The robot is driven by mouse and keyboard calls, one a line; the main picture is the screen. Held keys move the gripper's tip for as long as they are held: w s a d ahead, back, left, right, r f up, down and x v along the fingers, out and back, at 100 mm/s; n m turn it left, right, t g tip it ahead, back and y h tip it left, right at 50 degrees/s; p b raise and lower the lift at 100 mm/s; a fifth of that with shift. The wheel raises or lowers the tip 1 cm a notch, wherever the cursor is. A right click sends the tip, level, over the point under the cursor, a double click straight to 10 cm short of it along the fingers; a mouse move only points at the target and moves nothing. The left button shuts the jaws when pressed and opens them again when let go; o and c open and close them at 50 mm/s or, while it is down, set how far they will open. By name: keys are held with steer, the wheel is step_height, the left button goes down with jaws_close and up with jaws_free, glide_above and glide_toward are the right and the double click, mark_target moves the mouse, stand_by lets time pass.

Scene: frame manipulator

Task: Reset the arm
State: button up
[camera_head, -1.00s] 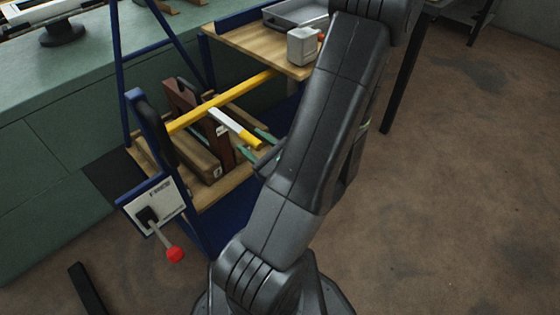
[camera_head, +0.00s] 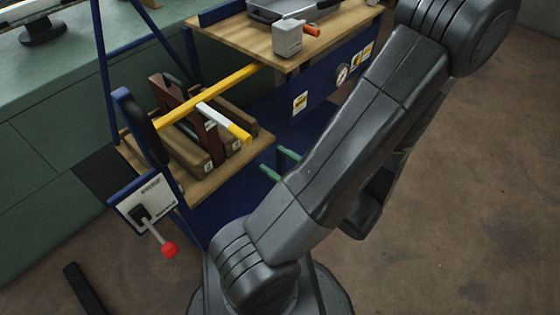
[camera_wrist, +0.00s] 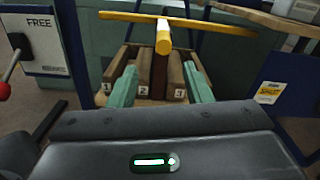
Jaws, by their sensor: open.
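My gripper (camera_head: 279,163) is open and empty. Its two green fingers stand apart in front of the wooden shelf, and they also show in the wrist view (camera_wrist: 160,82). A white handle with a yellow end (camera_head: 225,122) lies across a long yellow bar (camera_head: 215,95). In the wrist view the handle's yellow end (camera_wrist: 163,37) points at the camera, above and beyond the fingers. My fingers are clear of the handle. My arm leans up to the right in the head view.
Numbered wooden blocks (camera_head: 190,150) and a dark red upright (camera_head: 165,95) stand on the shelf (camera_head: 240,160). A white panel with a red-knobbed lever (camera_head: 148,205) is at the left. A wooden table (camera_head: 240,33) holds a grey box (camera_head: 288,38). Floor at the right is clear.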

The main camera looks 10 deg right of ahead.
mark_target(230, 129)
steer(key=shift+s+d, duration=0.1)
stand_by(0.6)
steer(key=shift+b+x, duration=0.75)
steer(key=shift+x, duration=6.1)
